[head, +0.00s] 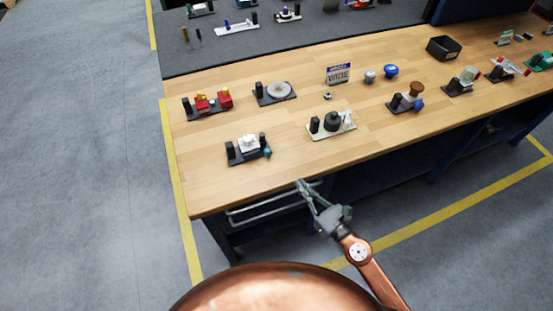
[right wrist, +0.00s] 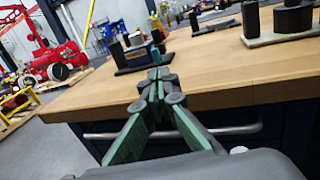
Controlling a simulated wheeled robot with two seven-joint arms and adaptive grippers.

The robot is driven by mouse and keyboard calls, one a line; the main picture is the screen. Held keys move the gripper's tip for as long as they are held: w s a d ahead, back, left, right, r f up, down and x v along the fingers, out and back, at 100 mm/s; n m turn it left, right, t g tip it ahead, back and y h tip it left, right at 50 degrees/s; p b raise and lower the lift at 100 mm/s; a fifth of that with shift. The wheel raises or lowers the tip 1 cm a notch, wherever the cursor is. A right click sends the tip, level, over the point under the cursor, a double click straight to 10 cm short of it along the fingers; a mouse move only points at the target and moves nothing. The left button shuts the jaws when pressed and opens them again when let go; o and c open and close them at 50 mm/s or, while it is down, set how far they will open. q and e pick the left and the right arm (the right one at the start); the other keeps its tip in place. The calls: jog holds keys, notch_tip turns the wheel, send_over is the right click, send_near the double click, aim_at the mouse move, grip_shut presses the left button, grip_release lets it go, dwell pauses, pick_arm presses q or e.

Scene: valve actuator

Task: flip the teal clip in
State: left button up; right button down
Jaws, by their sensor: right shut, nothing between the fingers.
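In the head view, a small dark-based device (head: 248,148) with a white top and black posts stands near the front left of the wooden bench. A small teal part (head: 267,153) sits at its right side and looks like the teal clip. My left gripper is not in view.
A white-based device (head: 331,125) with black cylinders stands to the right. Behind are a red device (head: 208,103) and a round-disc device (head: 275,92). A metal rail (head: 270,207) runs below the bench's front edge. The bench top (head: 210,185) at front left is bare.

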aim_at(274, 165)
jog(key=shift+s+a+f+n, duration=0.2)
jog(key=shift+a+f+n, duration=0.15)
jog(key=shift+a+n, duration=0.05)
jog(key=shift+w, duration=0.1)
jog(key=p+x, duration=0.2)
jog(key=x, duration=1.1)
jog(key=shift+a, duration=0.2)
jog(key=shift+w+a, duration=0.2)
jog(key=shift+w, duration=0.05)
